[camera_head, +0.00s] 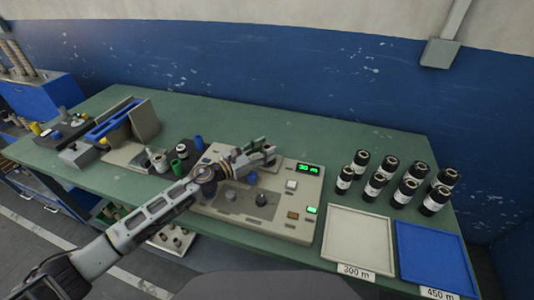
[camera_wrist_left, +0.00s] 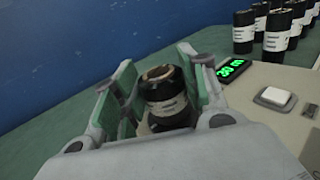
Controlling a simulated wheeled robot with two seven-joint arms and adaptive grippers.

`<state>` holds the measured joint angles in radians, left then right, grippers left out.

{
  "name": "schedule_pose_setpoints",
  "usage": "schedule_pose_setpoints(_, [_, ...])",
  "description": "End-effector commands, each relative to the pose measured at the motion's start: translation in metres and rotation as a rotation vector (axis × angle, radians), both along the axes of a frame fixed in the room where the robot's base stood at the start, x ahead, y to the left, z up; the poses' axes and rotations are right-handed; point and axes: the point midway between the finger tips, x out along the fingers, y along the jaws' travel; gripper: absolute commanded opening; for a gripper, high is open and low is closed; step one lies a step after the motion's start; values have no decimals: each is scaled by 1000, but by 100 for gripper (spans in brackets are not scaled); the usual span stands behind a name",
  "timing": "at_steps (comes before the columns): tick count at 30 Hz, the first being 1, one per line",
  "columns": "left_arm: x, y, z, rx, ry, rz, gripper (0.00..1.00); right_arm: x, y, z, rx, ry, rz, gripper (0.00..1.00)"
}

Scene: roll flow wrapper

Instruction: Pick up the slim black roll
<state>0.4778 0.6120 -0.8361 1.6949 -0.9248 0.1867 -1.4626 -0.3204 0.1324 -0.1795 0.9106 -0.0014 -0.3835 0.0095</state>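A black roll with a pale label and a brownish top rim (camera_wrist_left: 165,100) stands between the two fingers of my left gripper (camera_wrist_left: 157,75) in the left wrist view. The fingers are on either side of it and close to it. Whether both press on it I cannot tell. In the head view my left gripper (camera_head: 262,150) is over the back of the beige machine panel (camera_head: 275,220), and the roll there is hidden or too small to make out. My right gripper is not in view.
Several black rolls with white labels (camera_head: 376,184) stand at the right of the green table (camera_head: 300,135). A white tray (camera_head: 358,238) marked 300 m and a blue tray (camera_head: 433,255) marked 450 m lie in front. The panel's green display (camera_head: 309,168) reads 30 m.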

Motion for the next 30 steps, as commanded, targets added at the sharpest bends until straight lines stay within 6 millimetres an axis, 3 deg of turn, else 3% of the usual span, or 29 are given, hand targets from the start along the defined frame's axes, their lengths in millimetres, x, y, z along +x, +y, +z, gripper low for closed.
schedule_pose_setpoints(5, [0, 0, 0, 0, 0, 0, 17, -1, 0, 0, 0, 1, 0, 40])
schedule_pose_setpoints(20, [0, 1, 10, 1, -2, 0, 17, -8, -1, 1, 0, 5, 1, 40])
schedule_pose_setpoints(27, [1, 1, 36, 3, -5, -1, 17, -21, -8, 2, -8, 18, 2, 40])
schedule_pose_setpoints(30, [1, 0, 51, 2, -6, 0, 17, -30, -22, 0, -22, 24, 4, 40])
